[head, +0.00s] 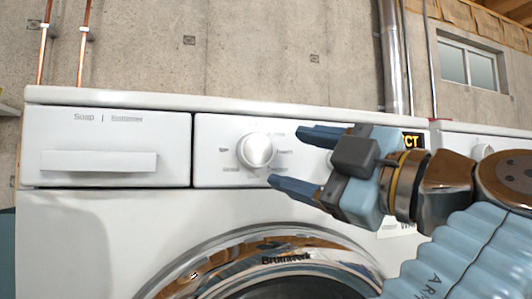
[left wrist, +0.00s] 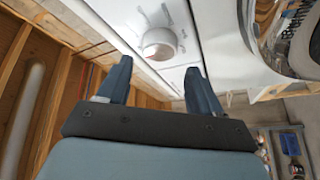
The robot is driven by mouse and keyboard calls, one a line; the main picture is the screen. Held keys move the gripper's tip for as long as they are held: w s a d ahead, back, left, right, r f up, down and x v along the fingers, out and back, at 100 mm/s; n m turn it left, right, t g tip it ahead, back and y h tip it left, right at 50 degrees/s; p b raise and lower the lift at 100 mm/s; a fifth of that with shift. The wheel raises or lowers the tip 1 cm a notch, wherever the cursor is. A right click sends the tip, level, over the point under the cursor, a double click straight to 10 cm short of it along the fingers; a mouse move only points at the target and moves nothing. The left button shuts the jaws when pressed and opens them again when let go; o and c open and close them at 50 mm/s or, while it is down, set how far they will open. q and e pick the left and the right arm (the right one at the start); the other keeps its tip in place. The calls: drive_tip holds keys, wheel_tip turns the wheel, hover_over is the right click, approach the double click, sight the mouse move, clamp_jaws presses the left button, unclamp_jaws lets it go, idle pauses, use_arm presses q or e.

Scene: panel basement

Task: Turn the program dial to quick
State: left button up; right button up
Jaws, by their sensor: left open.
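The program dial (head: 256,151) is a round white knob on the white washer's control panel (head: 211,134), with small labels around it that are too small to read surely. I cannot tell which label it points to. My left gripper (head: 286,157) is open just right of the dial in the head view, its two blue fingers spread one above the other and pointing at it. In the left wrist view the dial (left wrist: 160,43) lies ahead, centred between the open fingertips (left wrist: 159,67); they look apart from it. My right gripper is not in view.
The soap drawer (head: 105,160) is left of the panel. A dark display (head: 412,139) with orange letters is partly hidden behind my gripper. The chrome door ring (head: 205,268) is below. Another white machine (head: 475,140) stands at the right. A concrete wall (head: 250,55) is behind.

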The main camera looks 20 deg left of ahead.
sight(261, 151)
use_arm(q)
drive_tip(key=x, duration=0.6)
drive_tip(key=shift+p, duration=0.3)
